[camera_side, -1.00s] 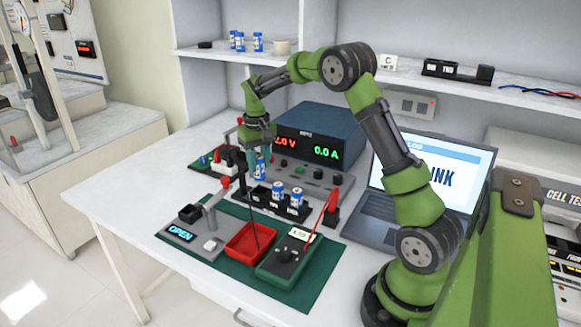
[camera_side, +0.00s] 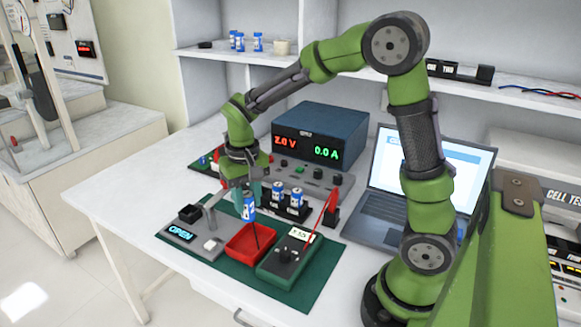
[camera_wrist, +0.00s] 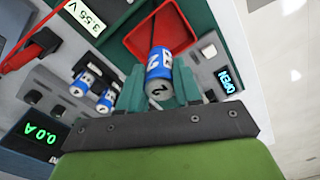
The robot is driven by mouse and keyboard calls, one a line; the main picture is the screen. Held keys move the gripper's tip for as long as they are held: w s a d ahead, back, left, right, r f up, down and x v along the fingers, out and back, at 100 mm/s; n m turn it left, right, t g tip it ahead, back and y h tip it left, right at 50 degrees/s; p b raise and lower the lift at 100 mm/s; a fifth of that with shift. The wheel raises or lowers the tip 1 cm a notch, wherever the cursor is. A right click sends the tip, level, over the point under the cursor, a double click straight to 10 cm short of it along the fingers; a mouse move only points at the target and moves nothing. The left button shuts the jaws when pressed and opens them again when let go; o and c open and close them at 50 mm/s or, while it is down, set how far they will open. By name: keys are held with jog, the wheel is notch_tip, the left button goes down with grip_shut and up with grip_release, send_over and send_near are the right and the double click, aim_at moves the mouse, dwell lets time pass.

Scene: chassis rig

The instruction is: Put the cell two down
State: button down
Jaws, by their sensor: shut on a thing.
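My gripper (camera_side: 250,190) is shut on a blue and white cell (camera_side: 249,208), which I hold upright, apparently above the back edge of the red tray (camera_side: 236,254). In the wrist view the held cell (camera_wrist: 160,66) sits between my teal fingers and is marked 2. Two more blue and white cells, a left one (camera_side: 278,191) and a right one (camera_side: 296,197), stand in the black rack (camera_side: 268,205). They also show at left in the wrist view. The red tray (camera_wrist: 139,40) looks empty of cells in the wrist view; a dark lead crosses it.
A grey fixture with a display reading OPEN (camera_side: 181,234) is left of the tray. A green meter (camera_side: 285,262) with leads is right of it, reading 3.55 V in the wrist view (camera_wrist: 84,18). The power supply (camera_side: 318,135) and laptop (camera_side: 430,165) stand behind.

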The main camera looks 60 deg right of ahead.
aim_at(247, 194)
notch_tip(247, 194, down, 9)
jog(key=shift+r, duration=0.15)
dwell(0.4)
jog(key=shift+f, duration=0.2)
jog(key=c, duration=0.8)
grip_release()
jog(key=shift+r, duration=0.15)
notch_tip(247, 194, up, 12)
jog(key=s+a+r+t, duration=0.1)
jog(key=s+r+t, duration=0.1)
jog(key=s, duration=0.2)
jog(key=s+a+r+n+t+y, duration=0.1)
jog(key=s+r+t, duration=0.1)
jog(key=s, duration=0.3)
jog(key=s+a+r+t+y, duration=0.1)
jog(key=s+a+r+t, duration=0.1)
jog(key=s+r+t, duration=0.1)
jog(key=shift+s+a+r, duration=0.1)
jog(key=shift+s+r, duration=0.6)
jog(key=shift+s, duration=0.3)
